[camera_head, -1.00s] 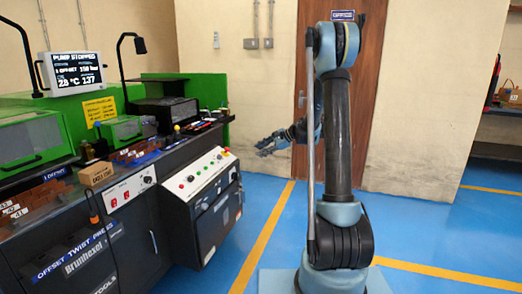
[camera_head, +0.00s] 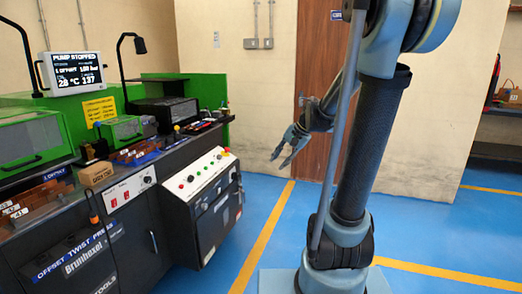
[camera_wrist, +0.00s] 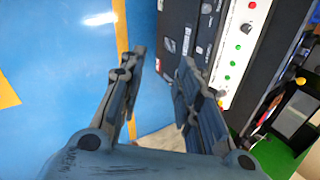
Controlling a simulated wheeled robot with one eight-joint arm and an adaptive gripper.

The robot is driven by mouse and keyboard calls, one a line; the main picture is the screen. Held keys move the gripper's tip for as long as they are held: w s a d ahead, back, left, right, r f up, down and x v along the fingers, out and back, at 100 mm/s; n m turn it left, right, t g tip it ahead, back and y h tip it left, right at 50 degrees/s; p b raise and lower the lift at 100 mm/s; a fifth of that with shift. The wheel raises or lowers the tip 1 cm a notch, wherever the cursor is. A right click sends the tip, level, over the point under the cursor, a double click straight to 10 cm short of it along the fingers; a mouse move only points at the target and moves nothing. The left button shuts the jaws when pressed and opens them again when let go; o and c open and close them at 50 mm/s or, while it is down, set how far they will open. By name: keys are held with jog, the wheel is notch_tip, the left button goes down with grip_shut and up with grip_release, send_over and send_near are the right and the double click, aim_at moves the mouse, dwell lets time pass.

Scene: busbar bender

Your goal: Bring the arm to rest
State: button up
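My gripper (camera_head: 282,157) is at the end of my arm, in front of the brown door and to the right of the busbar bender. It points down and to the left in the head view. In the wrist view my gripper (camera_wrist: 160,62) has its two fingers well apart, with nothing between them. The blue floor and the side of the machine show beyond the fingers. My gripper touches nothing that I can see.
The busbar bender (camera_head: 216,176) with its button panel fills the left side. A screen (camera_head: 74,72) reading "PUMP STOPPED" stands above it. A small cardboard box (camera_head: 95,173) sits on its front. Blue floor (camera_head: 225,255) with yellow lines is clear between machine and arm.

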jog(key=s+d+f+n+h, duration=0.2)
jog(key=s+d+f, duration=0.1)
jog(key=s, duration=0.5)
jog(key=s+d+f+n+h, duration=0.1)
jog(key=s+d+f+n, duration=0.1)
jog(key=s, duration=0.6)
jog(key=s+d+f+n+h, duration=0.2)
jog(key=s+d+f, duration=0.2)
jog(key=s+d, duration=0.2)
jog(key=shift+s+n+g+h, duration=0.3)
jog(key=shift+s, duration=0.95)
jog(key=shift+w+f, duration=0.15)
jog(key=shift+w, duration=0.3)
jog(key=shift+o, duration=0.3)
jog(key=shift+s, duration=0.2)
